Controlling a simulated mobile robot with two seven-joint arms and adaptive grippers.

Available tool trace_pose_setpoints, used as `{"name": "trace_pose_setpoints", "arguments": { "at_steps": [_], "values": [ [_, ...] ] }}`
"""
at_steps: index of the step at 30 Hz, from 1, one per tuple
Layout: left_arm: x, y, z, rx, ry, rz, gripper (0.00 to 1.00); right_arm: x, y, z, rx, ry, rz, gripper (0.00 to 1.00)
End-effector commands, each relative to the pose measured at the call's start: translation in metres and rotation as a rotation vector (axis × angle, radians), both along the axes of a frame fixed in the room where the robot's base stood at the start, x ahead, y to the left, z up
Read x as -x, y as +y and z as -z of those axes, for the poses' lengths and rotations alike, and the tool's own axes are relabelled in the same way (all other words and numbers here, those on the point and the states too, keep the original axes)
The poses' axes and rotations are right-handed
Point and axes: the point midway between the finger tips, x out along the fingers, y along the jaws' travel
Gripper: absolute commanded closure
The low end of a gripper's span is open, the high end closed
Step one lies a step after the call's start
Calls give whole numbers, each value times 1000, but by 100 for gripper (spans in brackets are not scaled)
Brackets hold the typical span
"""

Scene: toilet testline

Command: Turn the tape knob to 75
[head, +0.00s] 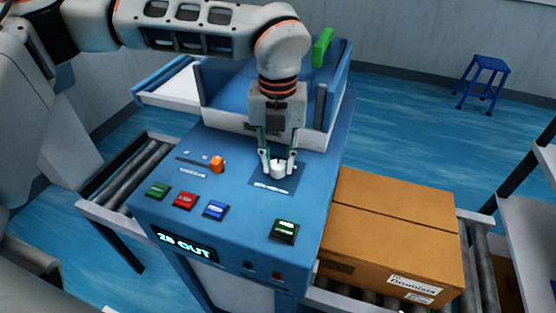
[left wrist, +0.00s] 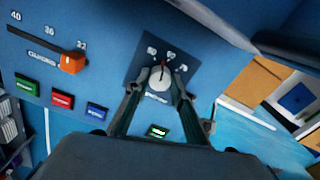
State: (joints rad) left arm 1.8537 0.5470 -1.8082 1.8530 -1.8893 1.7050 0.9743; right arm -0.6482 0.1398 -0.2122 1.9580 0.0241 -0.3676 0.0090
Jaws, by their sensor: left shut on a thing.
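The tape knob (head: 279,171) is a round white knob on a dark square plate on top of the blue machine. In the left wrist view the knob (left wrist: 159,79) has a red pointer line directed at about the middle of several small marks above it; their numbers are too small to read surely. My left gripper (head: 278,164) points down at the knob with one finger on each side. It is shut on the knob, and in the left wrist view its fingers (left wrist: 158,88) touch the knob's sides. My right gripper is not in view.
An orange slider (head: 217,164) sits left of the knob. Green (head: 157,191), red (head: 184,201) and blue (head: 215,211) buttons line the panel, with another green button (head: 285,230) to the right. A cardboard box (head: 395,225) stands on rollers at the right.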

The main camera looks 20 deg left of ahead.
Motion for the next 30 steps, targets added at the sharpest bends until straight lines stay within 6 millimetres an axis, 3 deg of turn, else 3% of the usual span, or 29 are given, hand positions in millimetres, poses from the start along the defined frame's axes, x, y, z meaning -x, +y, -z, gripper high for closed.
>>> {"name": "trace_pose_setpoints", "arguments": {
  "at_steps": [30],
  "values": [
    [-1, 0, -2, 1, -5, 906, 98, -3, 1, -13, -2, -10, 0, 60]
  ]
}}
